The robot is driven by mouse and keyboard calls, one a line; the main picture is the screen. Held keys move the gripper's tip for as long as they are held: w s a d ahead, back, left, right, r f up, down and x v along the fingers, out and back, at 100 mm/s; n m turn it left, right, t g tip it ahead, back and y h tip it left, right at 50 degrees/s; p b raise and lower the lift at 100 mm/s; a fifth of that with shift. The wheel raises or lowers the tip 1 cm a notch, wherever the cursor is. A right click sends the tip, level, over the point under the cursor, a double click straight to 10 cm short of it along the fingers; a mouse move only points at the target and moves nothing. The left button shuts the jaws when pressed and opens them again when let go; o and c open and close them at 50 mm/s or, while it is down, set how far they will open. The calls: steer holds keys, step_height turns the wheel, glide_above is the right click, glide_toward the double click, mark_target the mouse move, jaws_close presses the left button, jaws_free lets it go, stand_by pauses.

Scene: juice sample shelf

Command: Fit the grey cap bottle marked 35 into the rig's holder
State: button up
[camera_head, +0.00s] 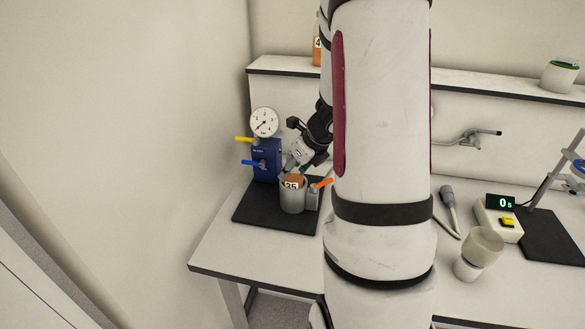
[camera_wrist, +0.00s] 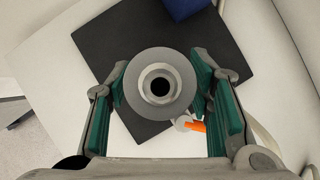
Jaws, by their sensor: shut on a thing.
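The bottle marked 35 (camera_head: 293,184) shows its orange body and label just above the rim of the rig's grey cup-shaped holder (camera_head: 292,203). Its lower part is hidden inside the holder. My gripper (camera_head: 299,166) is above the holder, shut on the bottle's upper part. The cap hides the holder there, so how deep the bottle sits cannot be told.
The rig has a blue box (camera_head: 266,163) with a yellow and a blue lever, a gauge (camera_head: 264,122), and an orange lever (camera_head: 323,182) beside the holder, on a black mat (camera_head: 254,213). Another orange bottle (camera_head: 317,52) stands on the shelf. A timer (camera_head: 499,221) and beige cup (camera_head: 482,247) are right.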

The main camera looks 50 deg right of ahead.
steer(key=shift+f+b, duration=0.55)
steer(key=shift+f, duration=0.05)
stand_by(0.4)
steer(key=o, duration=1.4)
steer(key=shift+o, duration=0.2)
steer(key=shift+s+r, duration=0.2)
steer(key=shift+r, duration=0.2)
steer(key=v, duration=1.1)
